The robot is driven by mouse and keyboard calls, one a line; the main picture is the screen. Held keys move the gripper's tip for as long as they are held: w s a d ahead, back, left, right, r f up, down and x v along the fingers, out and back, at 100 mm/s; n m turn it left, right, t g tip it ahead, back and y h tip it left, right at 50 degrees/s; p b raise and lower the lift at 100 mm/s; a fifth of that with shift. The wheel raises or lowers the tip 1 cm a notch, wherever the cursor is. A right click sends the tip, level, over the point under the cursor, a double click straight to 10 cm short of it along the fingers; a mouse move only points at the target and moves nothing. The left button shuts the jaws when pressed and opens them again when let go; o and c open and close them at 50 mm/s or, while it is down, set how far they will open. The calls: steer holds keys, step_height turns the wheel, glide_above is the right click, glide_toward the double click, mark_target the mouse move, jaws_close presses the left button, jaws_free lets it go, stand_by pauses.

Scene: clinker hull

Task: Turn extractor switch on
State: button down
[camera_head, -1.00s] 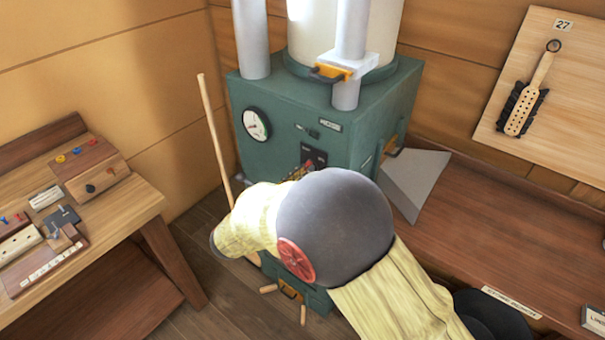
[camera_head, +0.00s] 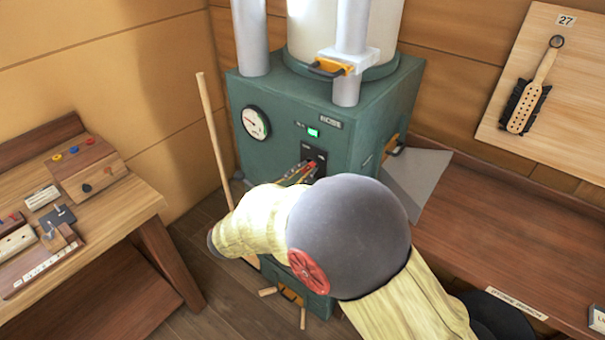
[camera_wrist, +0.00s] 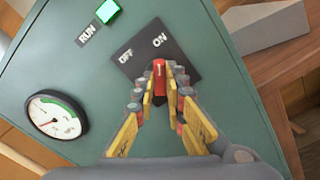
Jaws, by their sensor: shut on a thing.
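The extractor (camera_head: 365,125) is a green cabinet with a white drum on top. On its front is a black switch plate (camera_wrist: 183,58) marked OFF and ON, which also shows in the head view (camera_head: 314,156). A red switch lever (camera_wrist: 160,70) stands on the plate, with its tip between the two words in the wrist view. My gripper (camera_wrist: 160,84) is shut on the lever, one finger on each side, hiding its lower part. A RUN lamp (camera_wrist: 107,11) glows green; it also shows lit in the head view (camera_head: 313,133).
A round gauge (camera_head: 256,123) sits left of the switch. A wooden pole (camera_head: 214,140) leans at the cabinet's left. A workbench (camera_head: 130,200) stands at left, and a brown counter (camera_head: 480,230) at right.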

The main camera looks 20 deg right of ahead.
stand_by(0.3)
steer(key=c, duration=1.9)
jaws_free()
steer(key=shift+o, duration=0.3)
steer(key=v, duration=1.2)
